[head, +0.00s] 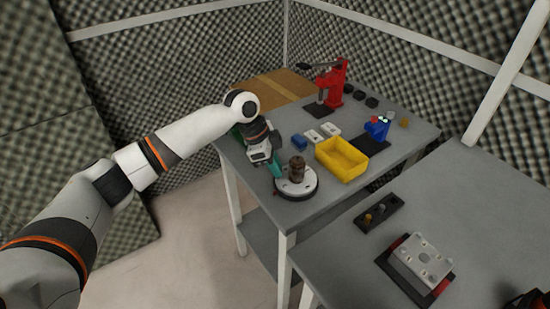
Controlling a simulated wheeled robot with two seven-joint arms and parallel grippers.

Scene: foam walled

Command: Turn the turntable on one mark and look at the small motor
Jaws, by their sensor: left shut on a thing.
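The turntable (309,190) is a round pale disc on a dark base, near the front left edge of the far grey table. The small motor (296,171), a brownish upright cylinder, stands on it. My left gripper (275,169) reaches down from the left with its teal fingers at the turntable's back left edge, just beside the motor. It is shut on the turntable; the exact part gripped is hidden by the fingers. A small red spot (276,193) shows at the turntable's left edge.
A yellow bin (342,168) stands close right of the turntable. Behind are a blue block (299,142), pale small boxes, a red press (333,84) and a blue fixture (378,127). The nearer table holds a dark tray (378,214) and a metal plate fixture (422,261). Foam walls enclose the back.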

